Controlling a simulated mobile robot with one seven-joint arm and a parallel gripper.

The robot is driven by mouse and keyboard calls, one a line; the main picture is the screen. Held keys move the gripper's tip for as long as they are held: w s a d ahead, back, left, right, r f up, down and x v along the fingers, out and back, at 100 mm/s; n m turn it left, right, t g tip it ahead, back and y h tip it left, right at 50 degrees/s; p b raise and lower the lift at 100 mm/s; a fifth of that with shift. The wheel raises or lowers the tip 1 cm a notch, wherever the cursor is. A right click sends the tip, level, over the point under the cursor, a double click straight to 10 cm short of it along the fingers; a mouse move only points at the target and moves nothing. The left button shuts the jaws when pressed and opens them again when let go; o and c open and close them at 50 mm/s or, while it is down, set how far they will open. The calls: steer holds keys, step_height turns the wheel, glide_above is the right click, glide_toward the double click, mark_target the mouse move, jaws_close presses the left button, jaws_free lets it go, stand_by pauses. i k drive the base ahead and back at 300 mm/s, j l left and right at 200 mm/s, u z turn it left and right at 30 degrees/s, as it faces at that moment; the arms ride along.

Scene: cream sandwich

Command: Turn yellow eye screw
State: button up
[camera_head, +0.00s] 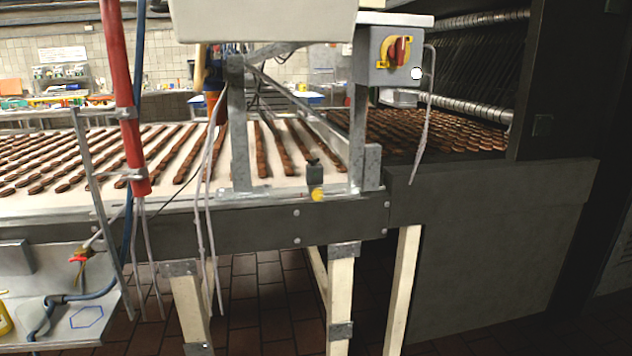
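A small yellow screw (317,194), which looks like the yellow eye screw, sits low on the front rail of the conveyor, below a small dark bracket (314,174). It is too small for me to make out its eye or which way it is turned. My gripper does not show in the head view.
The conveyor (247,222) carries rows of brown biscuits into a dark machine (490,250) at right. Metal posts (239,135) and hanging cables (201,240) stand near the screw. A grey box with a red and yellow rotary switch (397,51) is above. A red pole (122,80) is at left.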

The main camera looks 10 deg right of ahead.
mark_target(317, 194)
steer(key=i+l, duration=0.85)
steer(key=l, duration=0.1)
